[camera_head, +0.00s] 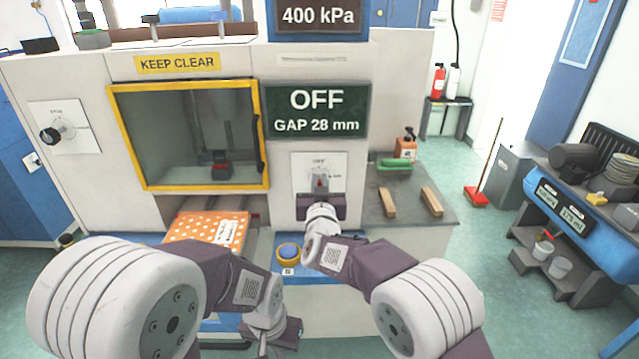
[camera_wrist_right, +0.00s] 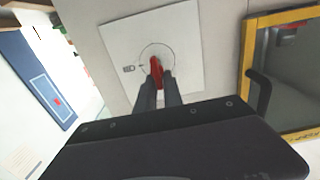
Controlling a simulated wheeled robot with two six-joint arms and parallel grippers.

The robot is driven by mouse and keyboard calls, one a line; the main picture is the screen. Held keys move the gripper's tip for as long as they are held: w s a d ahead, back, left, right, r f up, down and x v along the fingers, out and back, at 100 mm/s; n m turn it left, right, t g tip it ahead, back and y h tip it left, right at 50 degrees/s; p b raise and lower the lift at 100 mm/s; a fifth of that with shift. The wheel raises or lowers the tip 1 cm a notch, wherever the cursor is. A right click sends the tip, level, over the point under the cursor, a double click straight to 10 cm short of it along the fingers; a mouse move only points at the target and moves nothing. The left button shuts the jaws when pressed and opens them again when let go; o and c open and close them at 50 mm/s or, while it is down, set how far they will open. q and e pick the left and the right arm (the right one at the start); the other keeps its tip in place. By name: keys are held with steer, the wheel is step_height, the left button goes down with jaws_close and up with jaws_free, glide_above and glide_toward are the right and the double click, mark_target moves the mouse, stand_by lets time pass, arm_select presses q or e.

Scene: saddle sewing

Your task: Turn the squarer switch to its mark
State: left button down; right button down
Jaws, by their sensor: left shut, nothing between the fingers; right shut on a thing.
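The squarer switch, a red handle (camera_head: 319,181) on a white plate (camera_head: 338,163) marked OFF at the top, is on the machine front below the OFF / GAP 28 mm display. In the right wrist view, the red handle (camera_wrist_right: 156,68) stands on its plate (camera_wrist_right: 185,28) inside a thin drawn circle. My right gripper (camera_head: 320,192) is shut on the handle; its dark fingers (camera_wrist_right: 157,80) hold both sides. The handle looks about upright in the head view, and its mark is too small to read. My left gripper (camera_head: 284,335) is shut and empty, low in front of the machine.
A second dial with a black knob (camera_head: 50,135) is at the far left. A yellow-framed window (camera_head: 187,187) is left of the switch. Wooden blocks (camera_head: 388,203) lie on the right-hand counter.

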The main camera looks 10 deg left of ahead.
steer(key=shift+f, duration=0.3)
steer(key=m+b, duration=0.4)
steer(key=m, duration=0.2)
steer(key=d+f+m+b, duration=0.1)
steer(key=m+b, duration=0.3)
steer(key=m, duration=0.1)
steer(key=f+m+b, duration=0.1)
steer(key=m+b, duration=0.4)
steer(key=m, duration=0.1)
steer(key=shift+w+d+m, duration=0.15)
steer(key=shift+d+m, duration=0.05)
steer(key=shift+m, duration=0.1)
steer(key=shift+r, duration=0.1)
steer(key=c, duration=1.6)
jaws_free()
steer(key=shift+o, duration=0.2)
steer(key=shift+a+r, duration=0.15)
steer(key=shift+a, duration=0.05)
